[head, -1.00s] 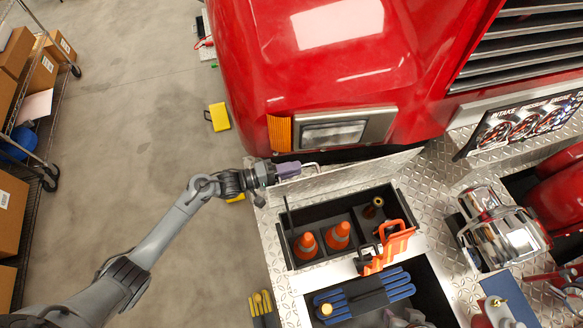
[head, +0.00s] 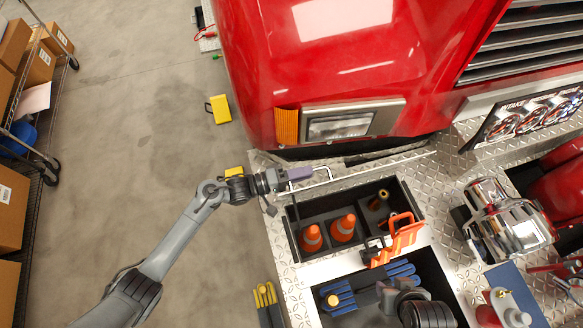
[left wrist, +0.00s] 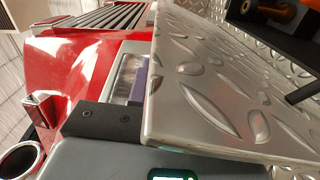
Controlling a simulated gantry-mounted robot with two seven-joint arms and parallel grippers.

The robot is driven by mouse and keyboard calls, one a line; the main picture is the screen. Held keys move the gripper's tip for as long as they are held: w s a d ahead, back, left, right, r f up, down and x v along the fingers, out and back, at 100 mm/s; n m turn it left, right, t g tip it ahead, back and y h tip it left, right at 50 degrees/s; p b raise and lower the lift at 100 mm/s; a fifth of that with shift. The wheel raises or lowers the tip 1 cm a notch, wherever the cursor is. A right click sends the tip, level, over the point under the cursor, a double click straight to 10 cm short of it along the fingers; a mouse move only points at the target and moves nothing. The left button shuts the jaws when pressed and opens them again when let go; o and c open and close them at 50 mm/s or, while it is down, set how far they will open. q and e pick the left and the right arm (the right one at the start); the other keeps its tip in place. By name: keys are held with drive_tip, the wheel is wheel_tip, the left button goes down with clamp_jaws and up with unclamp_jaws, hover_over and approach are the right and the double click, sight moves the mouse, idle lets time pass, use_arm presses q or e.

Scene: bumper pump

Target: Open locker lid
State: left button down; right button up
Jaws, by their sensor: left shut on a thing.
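The locker lid (head: 392,157) is a diamond-plate panel, seen almost edge-on in the head view, standing raised along the bumper side nearest the truck. In the left wrist view the lid (left wrist: 225,75) fills the right half. My left gripper (head: 299,174) is shut on the lid's thin metal handle (head: 326,172), at the lid's left part. The open locker (head: 292,232) below holds two orange cones (head: 343,228) and a brass nozzle (head: 379,199). Part of my right arm (head: 410,300) shows at the bottom; its fingertips cannot be made out.
A second compartment (head: 440,285) holds blue items (head: 338,297). The red truck (head: 320,60) and its headlight (head: 340,123) are close behind the lid. A chrome part (head: 503,215) stands at right. The floor at left is mostly open.

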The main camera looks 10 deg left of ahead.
use_arm(q)
drive_tip(key=shift+w+d+r, duration=0.1)
drive_tip(key=shift+r, duration=0.35)
drive_tip(key=c, duration=1.3)
unclamp_jaws()
drive_tip(key=shift+o, duration=0.8)
drive_tip(key=shift+f, duration=0.2)
drive_tip(key=v, duration=1.1)
drive_tip(key=shift+w+r, duration=0.1)
